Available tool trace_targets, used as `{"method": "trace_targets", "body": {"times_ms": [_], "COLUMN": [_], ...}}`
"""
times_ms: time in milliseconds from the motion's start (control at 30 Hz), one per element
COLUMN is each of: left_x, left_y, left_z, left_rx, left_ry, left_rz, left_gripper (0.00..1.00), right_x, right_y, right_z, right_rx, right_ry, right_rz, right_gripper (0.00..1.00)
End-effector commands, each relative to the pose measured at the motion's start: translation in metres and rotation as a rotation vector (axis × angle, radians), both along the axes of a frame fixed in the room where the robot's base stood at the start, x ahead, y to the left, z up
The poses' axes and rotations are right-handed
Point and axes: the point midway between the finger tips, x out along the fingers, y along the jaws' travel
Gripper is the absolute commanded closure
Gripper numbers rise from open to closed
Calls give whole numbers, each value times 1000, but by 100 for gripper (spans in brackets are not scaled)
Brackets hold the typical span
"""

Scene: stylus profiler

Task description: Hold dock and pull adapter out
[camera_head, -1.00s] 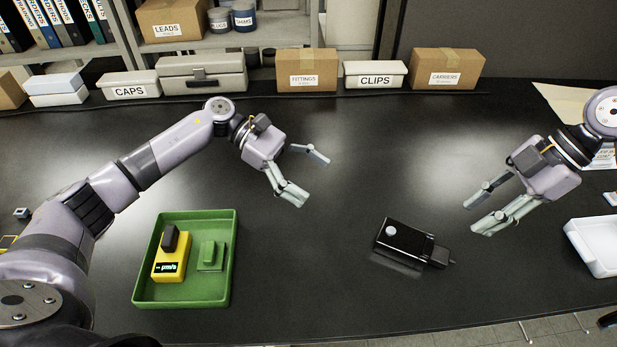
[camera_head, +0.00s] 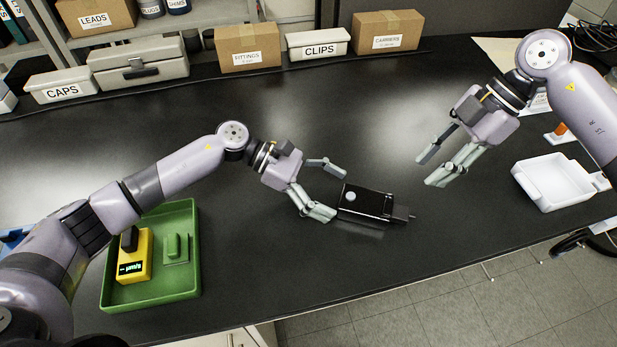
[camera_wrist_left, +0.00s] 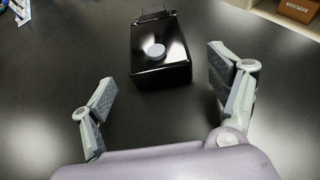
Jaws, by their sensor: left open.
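My right gripper (camera_head: 430,170) is open and empty, above and right of the adapter.
A green tray (camera_head: 190,277) holding a yellow meter (camera_head: 134,258) and a small green piece (camera_head: 176,247) is at the left. A white tray (camera_head: 560,199) is at the right. Labelled boxes line the back. The table between is clear.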

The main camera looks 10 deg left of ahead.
Motion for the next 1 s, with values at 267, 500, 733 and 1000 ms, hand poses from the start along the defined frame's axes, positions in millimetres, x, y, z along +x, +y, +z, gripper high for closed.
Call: {"method": "trace_targets", "body": {"times_ms": [267,500,733,1000], "left_x": [-1,-2,-2,-2], "left_y": [-18,-19,-19,-19], "left_z": [-8,-8,-8,-8], "left_rx": [1,1,0,0], "left_ry": [-2,-2,-1,-1], "left_rz": [1,1,2,2], "left_gripper": [18,18,32,50], "right_x": [0,0,0,0], "right_y": [0,0,0,0], "right_z": [0,0,0,0], "right_rx": [0,0,0,0], "right_ry": [0,0,0,0], "right_rz": [0,0,0,0], "right_gripper": [67,67,67,67]}}
